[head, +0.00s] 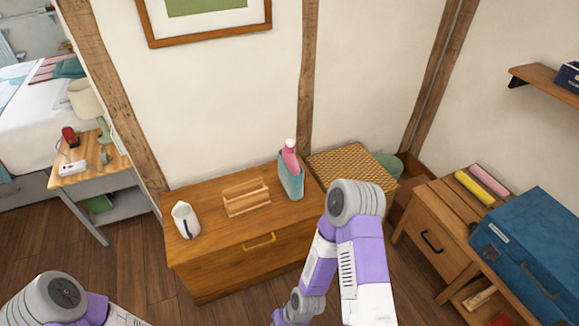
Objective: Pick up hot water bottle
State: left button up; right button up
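A pink bottle-shaped thing with a white cap (290,157), which looks like the hot water bottle, stands upright in a teal open holder (291,182). Its lower part is hidden inside the holder. The holder is at the back right of a wooden chest top (215,215). My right arm rises in front of the chest's right side, with its bent joint just below and right of the holder, apart from it in the picture. My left arm shows only at the bottom left. Neither gripper is in view.
A white jug (186,220) and a wooden rack (246,197) share the chest top. A woven-top basket (352,172) stands right of it. Further right are a wooden cabinet (440,220) and a blue case (535,255). A desk (95,165) and bed are at left.

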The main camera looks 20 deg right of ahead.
aim_at(288, 156)
jog(key=u, duration=0.25)
jog(key=k, duration=0.35)
jog(key=z, duration=1.75)
jog(key=i, duration=0.8)
jog(key=u, duration=0.5)
